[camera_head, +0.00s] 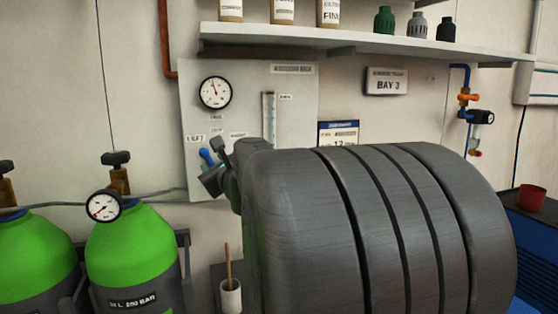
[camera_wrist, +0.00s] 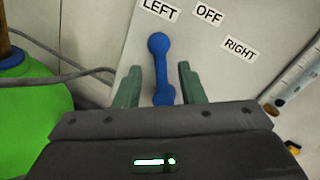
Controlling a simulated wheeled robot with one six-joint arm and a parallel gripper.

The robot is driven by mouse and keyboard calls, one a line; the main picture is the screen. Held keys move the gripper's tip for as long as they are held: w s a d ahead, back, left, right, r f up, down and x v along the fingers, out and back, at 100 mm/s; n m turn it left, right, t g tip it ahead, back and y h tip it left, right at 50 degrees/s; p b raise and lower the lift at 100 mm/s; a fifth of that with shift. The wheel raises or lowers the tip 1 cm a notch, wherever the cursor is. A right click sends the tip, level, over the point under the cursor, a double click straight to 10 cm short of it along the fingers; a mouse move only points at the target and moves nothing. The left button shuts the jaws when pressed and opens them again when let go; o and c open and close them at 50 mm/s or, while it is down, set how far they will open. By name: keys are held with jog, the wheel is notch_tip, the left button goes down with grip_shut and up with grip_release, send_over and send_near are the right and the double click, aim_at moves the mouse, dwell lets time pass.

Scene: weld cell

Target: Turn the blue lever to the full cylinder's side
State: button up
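The blue lever (camera_wrist: 160,62) is on a pale panel in the wrist view, its round knob pointing up toward the LEFT label (camera_wrist: 160,8). The OFF label (camera_wrist: 208,14) and RIGHT label (camera_wrist: 240,48) are to its right. The lever (camera_head: 207,157) is partly hidden by my gripper in the head view. My gripper (camera_wrist: 158,72) is open, with one finger on each side of the lever and visible gaps. Two green cylinders (camera_head: 130,255) stand at left. The nearer one's gauge (camera_head: 103,206) has its needle toward the lower left; the other (camera_head: 32,258) is cut off.
My large grey arm link covers the middle right of the head view. The panel (camera_head: 295,95) carries a round gauge (camera_head: 215,92) and a flow tube (camera_head: 269,118). A shelf (camera_head: 365,40) runs above. A cup with a stick (camera_head: 230,295) stands below.

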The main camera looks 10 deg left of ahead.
jog(key=shift+x, duration=1.45)
grip_shut()
